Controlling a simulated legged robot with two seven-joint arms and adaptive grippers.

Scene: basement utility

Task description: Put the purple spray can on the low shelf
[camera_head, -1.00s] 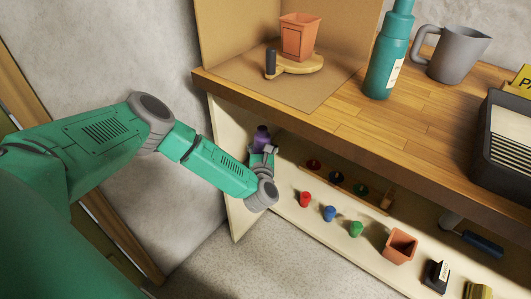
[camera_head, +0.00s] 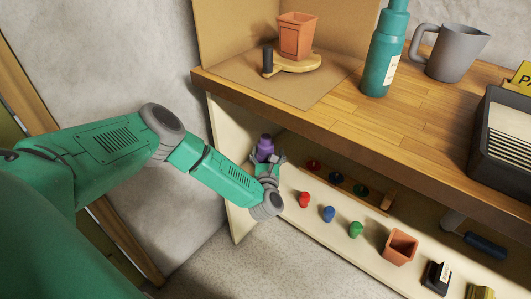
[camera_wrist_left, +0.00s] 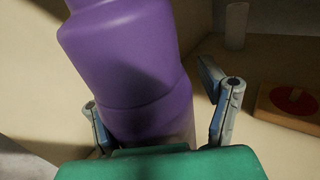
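The purple spray can (camera_head: 265,147) is at the left end of the low shelf (camera_head: 338,241), under the worktop, and looks about upright. Its base is hidden behind my left gripper (camera_head: 268,158). That gripper's fingers are spread on either side of the can. In the left wrist view the can (camera_wrist_left: 130,62) fills the space between the fingers of my left gripper (camera_wrist_left: 155,100). A gap shows between the can and the right-hand finger; the left-hand finger is close to the can, and contact there is unclear. My right gripper is not in view.
Red (camera_head: 304,199), blue (camera_head: 329,213) and green (camera_head: 355,229) small items and a terracotta pot (camera_head: 400,247) line the shelf front. A wooden rack (camera_head: 374,200) with coloured discs lies behind them. The wooden worktop (camera_head: 330,125) overhangs; a side panel (camera_head: 232,190) closes the left.

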